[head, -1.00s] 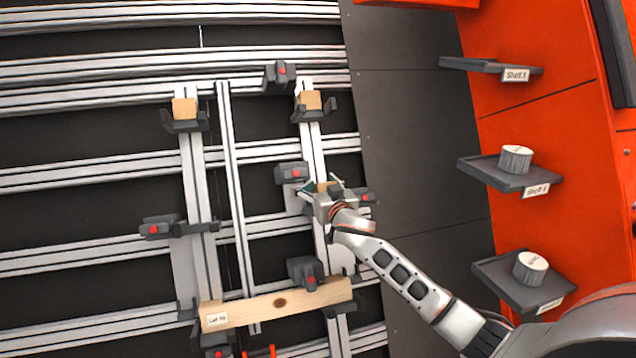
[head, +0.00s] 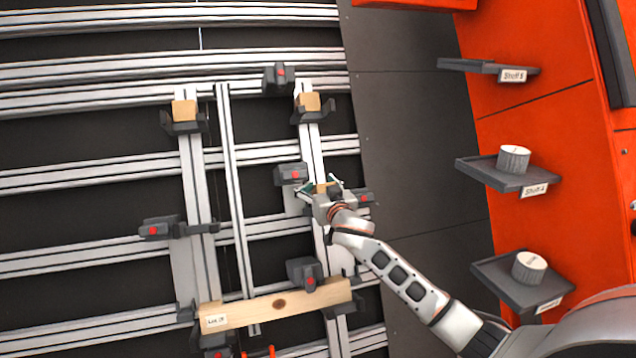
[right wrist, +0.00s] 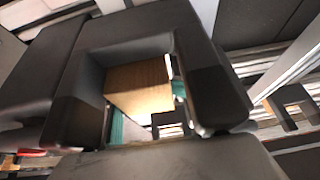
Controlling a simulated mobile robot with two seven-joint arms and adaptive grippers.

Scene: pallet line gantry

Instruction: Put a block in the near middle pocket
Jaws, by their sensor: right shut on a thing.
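My right gripper (head: 321,187) is at the middle of the near, right-hand rail, over the pocket there. It is shut on a small wooden block. The block shows as a small tan patch between the fingers in the head view, and its wood-grained face (right wrist: 139,88) shows in the right wrist view. My left gripper is not in view.
Two wooden blocks (head: 184,111) (head: 309,102) sit in the far brackets. A long board (head: 280,304) lies across the bottom brackets. Dark clamps with red buttons (head: 291,174) (head: 305,271) stand close to the gripper. The middle left bracket (head: 200,228) is empty. Shelves (head: 508,172) with white cylinders are at right.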

